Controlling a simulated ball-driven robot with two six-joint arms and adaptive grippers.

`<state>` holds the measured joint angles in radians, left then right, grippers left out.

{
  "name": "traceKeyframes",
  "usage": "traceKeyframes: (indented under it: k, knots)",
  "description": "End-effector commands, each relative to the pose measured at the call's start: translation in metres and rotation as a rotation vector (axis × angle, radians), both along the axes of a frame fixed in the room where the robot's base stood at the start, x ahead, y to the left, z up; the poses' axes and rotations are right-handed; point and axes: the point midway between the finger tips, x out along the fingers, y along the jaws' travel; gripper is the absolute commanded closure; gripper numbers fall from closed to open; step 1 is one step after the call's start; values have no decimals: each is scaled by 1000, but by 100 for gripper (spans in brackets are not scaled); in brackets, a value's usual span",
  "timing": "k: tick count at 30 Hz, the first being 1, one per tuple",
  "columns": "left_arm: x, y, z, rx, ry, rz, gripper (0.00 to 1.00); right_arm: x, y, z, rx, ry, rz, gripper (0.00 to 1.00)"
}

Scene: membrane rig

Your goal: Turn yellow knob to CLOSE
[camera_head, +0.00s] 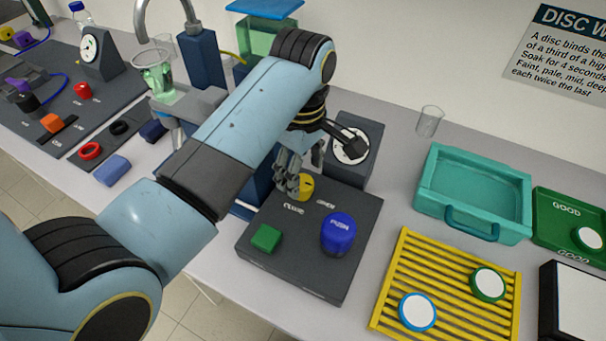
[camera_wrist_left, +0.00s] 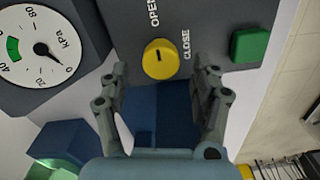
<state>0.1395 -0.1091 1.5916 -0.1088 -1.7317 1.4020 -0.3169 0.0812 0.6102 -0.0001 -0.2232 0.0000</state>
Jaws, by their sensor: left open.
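The yellow knob (camera_head: 306,186) sits near the back of a dark grey control panel (camera_head: 290,283), beside OPEN and CLOSE labels. My left gripper (camera_head: 287,187) is just beside the knob. In the left wrist view its two fingers (camera_wrist_left: 163,85) are spread, with the knob just beyond their tips and nothing held. Whether a finger touches the knob is unclear. My right gripper is not in view.
The panel also carries a green square button (camera_head: 267,238) and a blue PUSH knob (camera_head: 338,233). A pressure gauge (camera_wrist_left: 42,47) stands behind it. A teal tray (camera_head: 475,193) and a yellow rack (camera_head: 446,288) with discs lie to the right.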

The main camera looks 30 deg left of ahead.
Motion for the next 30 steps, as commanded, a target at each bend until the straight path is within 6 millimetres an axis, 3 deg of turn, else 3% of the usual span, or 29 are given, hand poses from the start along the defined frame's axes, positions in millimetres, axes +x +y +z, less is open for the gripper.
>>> traceKeyframes:
  k: [7, 16, 27, 30]
  knots:
    - [0, 0, -26, 1, 1, 0, 36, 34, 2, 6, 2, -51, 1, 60]
    - [0, 0, -29, 1, 0, 0, 36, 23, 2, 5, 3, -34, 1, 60]
    - [0, 0, -29, 1, 0, 0, 84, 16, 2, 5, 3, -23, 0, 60]
    - [0, 0, -29, 1, 0, -1, 91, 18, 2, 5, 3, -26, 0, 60]
